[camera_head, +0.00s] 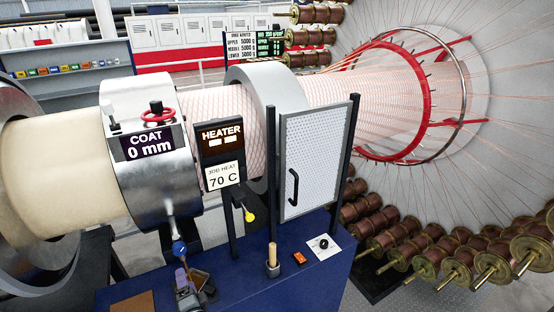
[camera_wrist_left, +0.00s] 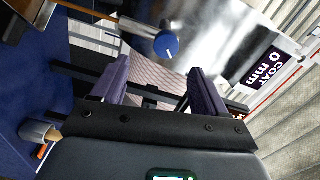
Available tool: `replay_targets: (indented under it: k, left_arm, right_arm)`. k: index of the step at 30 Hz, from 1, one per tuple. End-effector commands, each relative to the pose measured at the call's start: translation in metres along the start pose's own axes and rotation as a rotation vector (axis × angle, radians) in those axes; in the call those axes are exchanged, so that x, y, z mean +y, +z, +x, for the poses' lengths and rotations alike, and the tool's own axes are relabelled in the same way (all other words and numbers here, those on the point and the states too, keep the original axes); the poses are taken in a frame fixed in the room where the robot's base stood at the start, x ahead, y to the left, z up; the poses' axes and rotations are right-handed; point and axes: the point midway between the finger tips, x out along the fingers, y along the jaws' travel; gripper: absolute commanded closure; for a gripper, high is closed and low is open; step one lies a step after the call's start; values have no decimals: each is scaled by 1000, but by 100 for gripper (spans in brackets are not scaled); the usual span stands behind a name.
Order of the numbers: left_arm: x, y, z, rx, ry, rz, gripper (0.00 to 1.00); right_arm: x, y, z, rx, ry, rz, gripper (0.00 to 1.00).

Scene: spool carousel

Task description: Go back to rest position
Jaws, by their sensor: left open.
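My left gripper (camera_head: 189,276) is low in the head view, just below the blue-ended lever (camera_head: 179,248) of the coating unit. In the left wrist view its two purple fingers are apart, and the gap between them (camera_wrist_left: 157,82) is empty. The blue knob (camera_wrist_left: 166,45) shows beyond the fingertips there, apart from them. My right gripper is in neither view.
The steel coating unit (camera_head: 150,190) reads "COAT 0 mm". The heater panel (camera_head: 222,150), yellow-knobbed lever (camera_head: 249,215) and mesh door (camera_head: 312,150) stand beside it. The blue bench (camera_head: 240,290) carries a small cup (camera_head: 272,270) and an orange switch (camera_head: 299,258).

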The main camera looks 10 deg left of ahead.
Motion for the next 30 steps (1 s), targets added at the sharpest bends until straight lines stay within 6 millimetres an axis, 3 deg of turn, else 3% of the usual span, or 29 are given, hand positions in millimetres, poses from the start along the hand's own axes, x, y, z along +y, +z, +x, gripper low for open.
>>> replay_targets:
  k: [4, 7, 10, 13, 17, 21, 27, 30]
  left_arm:
    - [39, 36, -31, -21, 76, 56, 26]
    - [56, 64, -68, -21, 145, 56, 26]
    - [66, 77, -111, 10, 295, -10, 26]
    - [68, 77, -157, 33, 509, -154, 26]
    - [47, 66, -215, 35, 782, -343, 26]
    - [2, 53, -271, -7, 1037, -482, 26]
    - [-53, 46, -317, -135, 1222, -549, 26]
    - [-61, 53, -334, -227, 1270, -551, 26]
  right_arm:
    - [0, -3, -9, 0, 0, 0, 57]
    - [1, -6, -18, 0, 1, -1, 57]
    - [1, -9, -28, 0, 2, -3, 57]
    - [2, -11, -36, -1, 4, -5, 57]
    - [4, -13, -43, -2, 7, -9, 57]
    - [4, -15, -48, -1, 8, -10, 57]
    - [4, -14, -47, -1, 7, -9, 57]
    - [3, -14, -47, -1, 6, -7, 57]
